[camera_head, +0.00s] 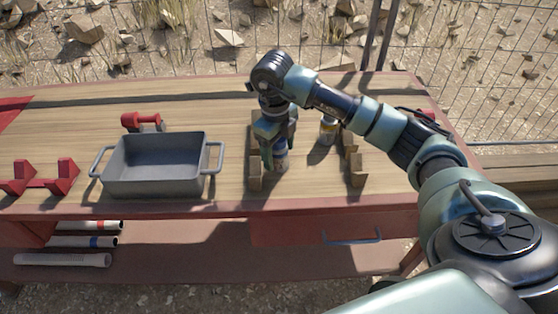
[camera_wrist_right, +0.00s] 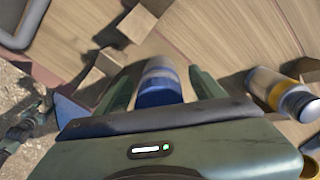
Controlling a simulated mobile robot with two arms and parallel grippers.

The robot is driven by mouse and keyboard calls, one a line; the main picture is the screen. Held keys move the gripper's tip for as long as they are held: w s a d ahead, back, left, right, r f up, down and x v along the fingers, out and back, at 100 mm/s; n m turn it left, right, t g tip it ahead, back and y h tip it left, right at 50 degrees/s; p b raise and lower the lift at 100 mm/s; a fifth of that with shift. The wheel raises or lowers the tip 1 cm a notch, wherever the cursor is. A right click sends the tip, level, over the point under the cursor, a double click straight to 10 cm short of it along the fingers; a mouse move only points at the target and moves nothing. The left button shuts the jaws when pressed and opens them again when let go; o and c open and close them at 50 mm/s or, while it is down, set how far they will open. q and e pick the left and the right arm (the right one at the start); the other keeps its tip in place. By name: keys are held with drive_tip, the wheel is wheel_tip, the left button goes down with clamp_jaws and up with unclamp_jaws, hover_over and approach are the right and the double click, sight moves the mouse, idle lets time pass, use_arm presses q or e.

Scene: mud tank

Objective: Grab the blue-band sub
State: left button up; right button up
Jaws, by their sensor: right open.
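The blue-band sub (camera_head: 281,158), a small cylinder with blue and pale bands, stands on the wooden bench top right of the grey tray. My right gripper (camera_head: 269,138) is down at it, partly hiding it in the head view. In the right wrist view the sub (camera_wrist_right: 160,80) lies between the two green fingers of the open right gripper (camera_wrist_right: 163,88). Its lower end is hidden behind the gripper body. Whether either finger touches it, I cannot tell. My left gripper is not in view.
A yellow-band cylinder (camera_head: 328,130) stands to the right; it also shows in the right wrist view (camera_wrist_right: 284,92). Wooden blocks (camera_head: 255,173) (camera_head: 357,170) stand near both. The grey tray (camera_head: 157,187) is at left, with a red object (camera_head: 143,121) behind it. Tubes (camera_head: 80,241) lie on the lower shelf.

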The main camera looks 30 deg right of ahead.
drive_tip(key=c, duration=0.4)
clamp_jaws()
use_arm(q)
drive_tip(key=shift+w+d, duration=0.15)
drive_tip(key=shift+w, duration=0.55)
use_arm(e)
drive_tip(key=shift+r, duration=0.1)
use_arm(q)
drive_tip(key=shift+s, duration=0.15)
use_arm(e)
drive_tip(key=shift+w+r, duration=0.1)
drive_tip(key=shift+r, duration=0.05)
